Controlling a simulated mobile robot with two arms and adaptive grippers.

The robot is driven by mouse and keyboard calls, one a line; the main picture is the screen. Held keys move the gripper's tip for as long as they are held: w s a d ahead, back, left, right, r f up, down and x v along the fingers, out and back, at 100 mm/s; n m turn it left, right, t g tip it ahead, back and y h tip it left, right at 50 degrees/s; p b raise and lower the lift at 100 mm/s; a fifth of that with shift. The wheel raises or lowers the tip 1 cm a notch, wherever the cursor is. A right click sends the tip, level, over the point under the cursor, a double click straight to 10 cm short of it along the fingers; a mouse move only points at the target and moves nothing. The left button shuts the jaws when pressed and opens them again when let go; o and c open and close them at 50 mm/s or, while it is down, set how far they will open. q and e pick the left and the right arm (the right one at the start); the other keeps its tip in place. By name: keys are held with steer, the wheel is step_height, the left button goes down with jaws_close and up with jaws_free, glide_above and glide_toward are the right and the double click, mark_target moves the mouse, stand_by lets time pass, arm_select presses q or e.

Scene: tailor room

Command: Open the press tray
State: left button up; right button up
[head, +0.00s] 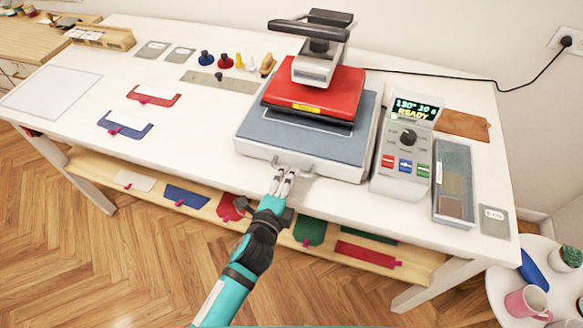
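The heat press stands on the white table, with a red upper plate (313,92) over a grey-blue lower bed in a white tray (297,160). The tray has a small metal handle (276,163) on its front edge. The black lever (310,30) is at the top of the press. My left gripper (285,173) is at the handle, its two fingers close together and pointing at the tray. I cannot tell whether they are closed on the handle bar or only touch it. My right gripper is not in view.
A control box (406,145) reading READY stands right of the press, beside a grey bin (453,182) of swatches. A shelf (385,262) with fabric pieces runs under the table. The table's front edge beside my arm is clear.

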arm_select(q)
steer(key=shift+x, duration=2)
jaws_close()
